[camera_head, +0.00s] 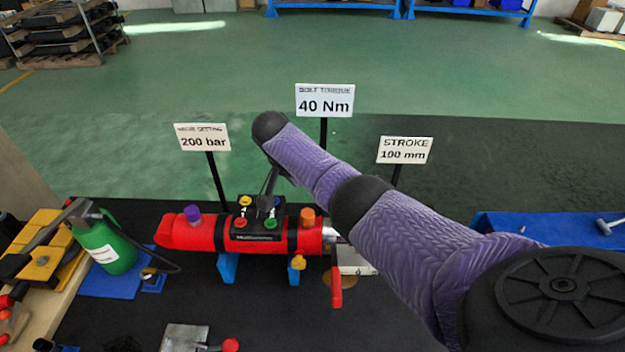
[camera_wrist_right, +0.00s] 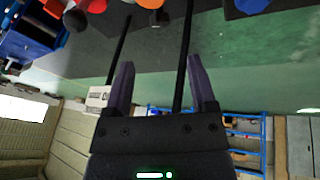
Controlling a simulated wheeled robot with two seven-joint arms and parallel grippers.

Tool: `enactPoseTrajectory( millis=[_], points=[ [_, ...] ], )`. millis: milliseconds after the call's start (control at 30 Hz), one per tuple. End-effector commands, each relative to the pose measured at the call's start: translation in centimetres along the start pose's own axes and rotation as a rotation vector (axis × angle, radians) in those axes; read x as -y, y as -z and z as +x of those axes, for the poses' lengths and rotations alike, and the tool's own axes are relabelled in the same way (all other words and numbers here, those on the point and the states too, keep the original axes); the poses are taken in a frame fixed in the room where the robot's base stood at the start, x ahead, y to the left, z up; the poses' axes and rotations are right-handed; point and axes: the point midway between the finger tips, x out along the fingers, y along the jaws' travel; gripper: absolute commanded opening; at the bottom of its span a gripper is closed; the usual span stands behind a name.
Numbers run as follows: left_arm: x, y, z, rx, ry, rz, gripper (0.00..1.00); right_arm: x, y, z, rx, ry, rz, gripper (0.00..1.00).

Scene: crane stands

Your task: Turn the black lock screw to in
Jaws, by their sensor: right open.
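The red cylinder (camera_head: 185,235) lies across blue supports on the dark table in the head view. My right gripper (camera_head: 268,192) is just above this block, partly hidden by my purple-sleeved arm. In the right wrist view its fingers (camera_wrist_right: 160,64) are apart with nothing between them. A small black piece (camera_wrist_right: 158,18) shows beyond the fingertips there, near an orange round part (camera_wrist_right: 150,3). I cannot tell whether it is the black lock screw. My left gripper is not in view.
Signs reading 200 bar (camera_head: 202,137), 40 Nm (camera_head: 325,100) and 100 mm (camera_head: 404,150) stand on thin posts behind the cylinder. A green bottle (camera_head: 106,247) stands at left. A red handle (camera_head: 336,287) hangs at the cylinder's right end. A blue tray (camera_head: 560,229) is at right.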

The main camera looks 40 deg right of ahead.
Motion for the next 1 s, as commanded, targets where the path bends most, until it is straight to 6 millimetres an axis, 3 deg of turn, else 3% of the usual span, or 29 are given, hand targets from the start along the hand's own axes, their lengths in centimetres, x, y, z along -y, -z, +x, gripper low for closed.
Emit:
enactPoseTrajectory(
  millis=[267,367,433,500,633,800,1000],
  points=[
    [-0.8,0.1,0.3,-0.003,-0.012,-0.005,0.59,-0.1,0.0,0.4,0.006,0.005,-0.004,0.72],
    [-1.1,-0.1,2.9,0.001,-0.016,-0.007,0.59,-1.0,0.3,3.6,0.081,0.098,-0.066,0.72],
    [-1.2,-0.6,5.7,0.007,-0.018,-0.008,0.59,-2.3,1.1,6.2,0.137,0.244,-0.166,0.72],
    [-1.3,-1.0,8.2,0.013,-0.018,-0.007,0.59,-3.8,2.0,7.2,0.141,0.41,-0.295,0.72],
    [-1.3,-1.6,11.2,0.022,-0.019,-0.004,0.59,-5.8,3.0,5.7,0.061,0.649,-0.545,0.72],
    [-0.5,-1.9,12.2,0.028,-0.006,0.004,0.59,-6.5,2.9,3.5,-0.009,0.77,-0.708,0.72],
    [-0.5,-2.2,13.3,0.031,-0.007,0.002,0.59,-3.7,1.8,6.5,-0.008,0.778,-0.711,0.72]
  ],
)
